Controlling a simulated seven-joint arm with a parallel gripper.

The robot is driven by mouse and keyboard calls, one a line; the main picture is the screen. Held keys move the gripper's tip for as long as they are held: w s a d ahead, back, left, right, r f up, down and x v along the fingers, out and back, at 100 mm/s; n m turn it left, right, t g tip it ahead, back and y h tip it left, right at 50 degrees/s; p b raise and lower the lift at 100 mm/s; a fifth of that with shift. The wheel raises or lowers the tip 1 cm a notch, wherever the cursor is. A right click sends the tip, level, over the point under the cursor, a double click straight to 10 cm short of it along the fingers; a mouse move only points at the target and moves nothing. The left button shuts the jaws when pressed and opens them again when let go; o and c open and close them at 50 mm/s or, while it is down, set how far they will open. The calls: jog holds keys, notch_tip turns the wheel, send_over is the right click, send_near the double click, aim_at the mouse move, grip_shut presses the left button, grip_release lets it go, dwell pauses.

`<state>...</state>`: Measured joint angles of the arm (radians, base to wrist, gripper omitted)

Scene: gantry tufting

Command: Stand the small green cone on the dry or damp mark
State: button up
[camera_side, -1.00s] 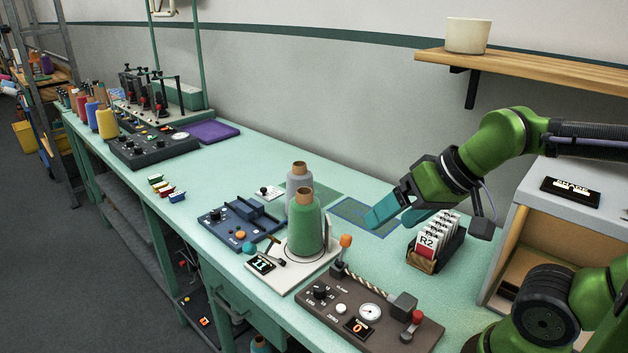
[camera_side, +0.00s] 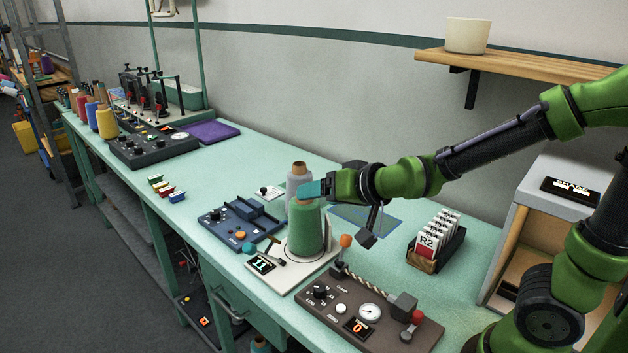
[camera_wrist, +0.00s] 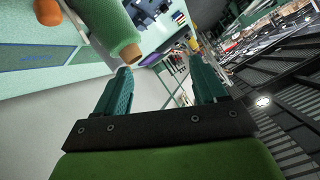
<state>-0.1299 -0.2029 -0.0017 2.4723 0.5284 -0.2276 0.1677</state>
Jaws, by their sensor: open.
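The green cone (camera_side: 306,232) stands upright on a white-topped scale; its brown tip is partly covered by my fingers in the side view. In the wrist view the cone (camera_wrist: 108,28) lies beyond the left fingertip, not clearly between the fingers. A grey cone (camera_side: 297,175) stands just behind it. My gripper (camera_side: 313,189) is open and empty at the height of the green cone's top; its fingers also show in the wrist view (camera_wrist: 163,80). A blue-outlined mark (camera_side: 380,221) lies behind it, partly hidden by my arm. A plain green patch by the grey cone is mostly hidden.
The scale's plate (camera_side: 272,277) has a small display. A brown panel (camera_side: 375,325) with gauge and orange-knobbed lever stands in front. A blue device (camera_side: 238,222) is left, and a card holder (camera_side: 437,245) is right.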

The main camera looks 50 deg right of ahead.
jog(key=w+d+f+t+h, duration=0.1)
jog(key=w+f+h, duration=0.1)
jog(key=w+f, duration=0.1)
jog(key=n+t+h, duration=0.1)
jog(key=t+h, duration=0.3)
jog(key=h, duration=0.1)
send_over(305, 221)
jog(key=w+d, duration=0.3)
jog(key=f, duration=0.4)
jog(key=shift+s+a, duration=0.2)
jog(key=shift+a, duration=0.05)
grip_shut()
